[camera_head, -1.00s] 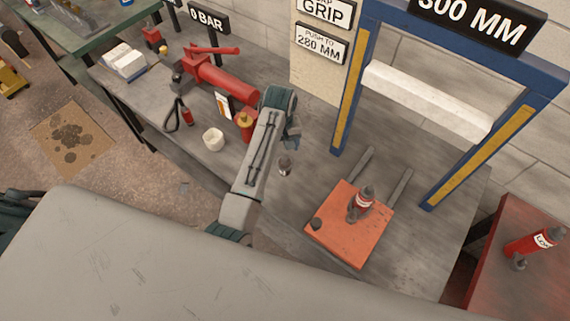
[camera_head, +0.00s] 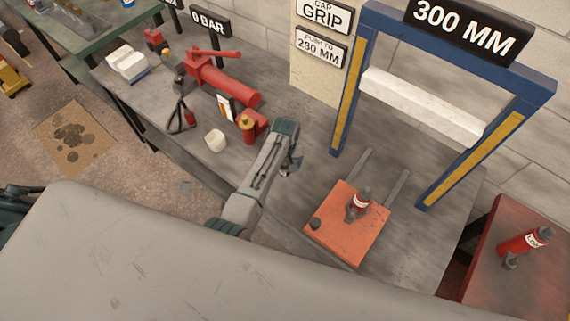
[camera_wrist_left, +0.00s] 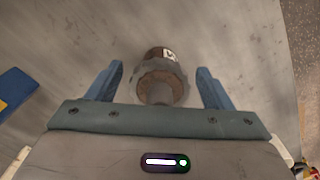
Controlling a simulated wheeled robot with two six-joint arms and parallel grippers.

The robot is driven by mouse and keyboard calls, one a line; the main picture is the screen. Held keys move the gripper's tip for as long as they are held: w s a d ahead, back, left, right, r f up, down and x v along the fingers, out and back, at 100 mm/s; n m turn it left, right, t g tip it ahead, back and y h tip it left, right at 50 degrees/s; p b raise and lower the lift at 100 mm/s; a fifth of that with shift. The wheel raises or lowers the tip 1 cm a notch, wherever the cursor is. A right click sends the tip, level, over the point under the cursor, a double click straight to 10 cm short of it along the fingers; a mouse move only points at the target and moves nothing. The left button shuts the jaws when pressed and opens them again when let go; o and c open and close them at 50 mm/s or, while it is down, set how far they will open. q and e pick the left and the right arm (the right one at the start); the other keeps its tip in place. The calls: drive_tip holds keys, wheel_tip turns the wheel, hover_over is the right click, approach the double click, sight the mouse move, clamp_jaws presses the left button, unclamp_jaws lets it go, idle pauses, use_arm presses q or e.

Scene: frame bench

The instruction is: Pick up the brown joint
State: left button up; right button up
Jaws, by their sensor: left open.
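The brown joint (camera_wrist_left: 158,88) shows in the left wrist view as a short, stubby piece with a brown end, a grey collar and a small white label. My left gripper (camera_wrist_left: 160,84) is open, with one blue finger on each side of the joint and a visible gap on both sides. In the head view my left gripper (camera_head: 290,166) is low over the grey bench, left of the orange plate. There the gripper and arm hide the joint. My right gripper is not in view.
The orange plate (camera_head: 337,238) carries a red bottle-like piece (camera_head: 361,200) and a small dark knob. A blue frame (camera_head: 347,95) stands behind it. A white cup (camera_head: 215,140) and a red pump (camera_head: 225,82) are to the left. A red table (camera_head: 490,285) is at right.

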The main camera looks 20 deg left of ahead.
use_arm(q)
drive_tip(key=c, duration=1.2)
drive_tip(key=shift+c, duration=0.5)
drive_tip(key=shift+r, duration=0.1)
